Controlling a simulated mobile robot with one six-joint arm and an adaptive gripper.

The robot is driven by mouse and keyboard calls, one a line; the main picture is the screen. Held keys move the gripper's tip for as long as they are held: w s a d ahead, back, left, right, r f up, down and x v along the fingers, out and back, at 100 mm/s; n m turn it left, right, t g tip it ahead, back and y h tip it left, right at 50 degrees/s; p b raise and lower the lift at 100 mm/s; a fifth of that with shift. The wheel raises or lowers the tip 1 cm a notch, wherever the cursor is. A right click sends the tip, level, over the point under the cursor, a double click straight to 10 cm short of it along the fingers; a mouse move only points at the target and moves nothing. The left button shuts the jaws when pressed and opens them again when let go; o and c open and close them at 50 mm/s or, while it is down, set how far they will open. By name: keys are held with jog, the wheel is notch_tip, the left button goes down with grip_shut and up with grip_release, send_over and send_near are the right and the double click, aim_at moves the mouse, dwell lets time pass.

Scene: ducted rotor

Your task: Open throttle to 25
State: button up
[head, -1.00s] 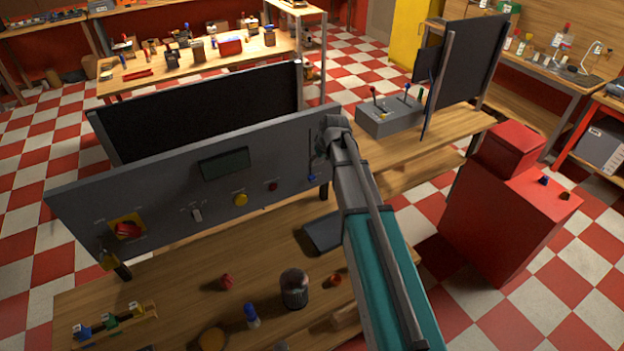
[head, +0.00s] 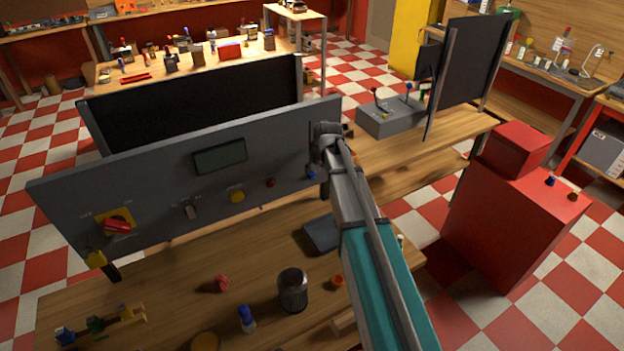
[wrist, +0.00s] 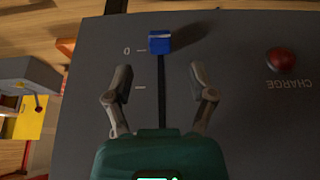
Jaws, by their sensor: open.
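The throttle is a slider with a blue knob (wrist: 160,42) on the grey panel (wrist: 225,110), in a dark straight slot. In the wrist view the knob sits level with the "0" mark, at the top of the visible slot. My gripper (wrist: 159,72) is open, one finger on each side of the slot, with the knob just past the fingertips and untouched as far as I can see. In the head view the blue knob (head: 311,174) shows low at the panel's right end. There my wrist hides the upper slot and the fingers.
A red charge button (wrist: 282,61) is right of the slot. The panel also carries a screen (head: 220,156), a yellow button (head: 237,196) and a red rotary switch (head: 117,226). A dark mesh cup (head: 292,290) stands on the bench below. A lever box (head: 391,116) is behind.

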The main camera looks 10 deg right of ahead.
aim_at(313, 174)
jog(key=shift+b+x, duration=1.9)
jog(key=shift+x, duration=0.5)
jog(key=shift+c, duration=0.2)
grip_shut()
